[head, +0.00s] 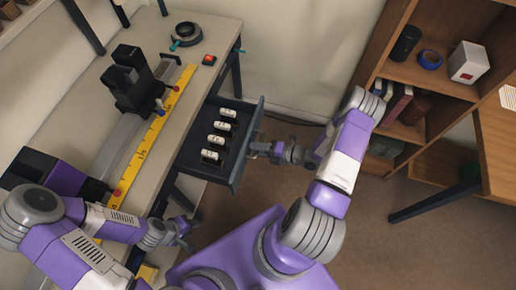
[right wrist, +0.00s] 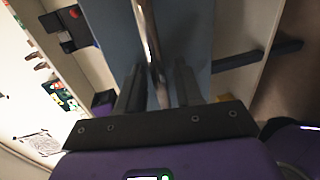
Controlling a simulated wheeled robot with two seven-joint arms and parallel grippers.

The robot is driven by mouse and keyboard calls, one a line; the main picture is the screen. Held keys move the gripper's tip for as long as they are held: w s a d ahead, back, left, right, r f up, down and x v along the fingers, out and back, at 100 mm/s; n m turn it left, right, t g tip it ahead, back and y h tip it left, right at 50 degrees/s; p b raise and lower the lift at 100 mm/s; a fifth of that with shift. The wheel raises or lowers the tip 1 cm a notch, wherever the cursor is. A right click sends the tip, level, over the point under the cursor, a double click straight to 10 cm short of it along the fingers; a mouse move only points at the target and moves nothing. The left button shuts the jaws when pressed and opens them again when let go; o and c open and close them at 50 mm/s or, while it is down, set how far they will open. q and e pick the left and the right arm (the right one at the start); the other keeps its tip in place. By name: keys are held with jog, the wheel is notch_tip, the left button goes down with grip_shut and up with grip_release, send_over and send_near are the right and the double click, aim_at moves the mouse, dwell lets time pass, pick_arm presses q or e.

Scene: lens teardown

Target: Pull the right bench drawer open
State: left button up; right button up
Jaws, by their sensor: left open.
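The right bench drawer (head: 236,177) stands pulled out from the bench, its inside exposed in the head view. Several small labelled cylinders lie in a row in it. My right gripper (head: 268,149) is at the drawer's front. In the right wrist view its two fingers (right wrist: 158,85) stand close on either side of the drawer's handle bar (right wrist: 150,40), and it appears shut on it; the exact contact is hard to see. My left gripper (head: 182,230) is open and empty, low beside the bench's front edge.
A wooden shelf (head: 400,70) and desk stand at right. Floor between is clear.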

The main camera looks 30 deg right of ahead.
jog(key=p+v, duration=0.1)
jog(key=v, duration=0.6)
jog(key=shift+s+d, duration=0.2)
jog(key=shift+s, duration=0.05)
dwell(0.3)
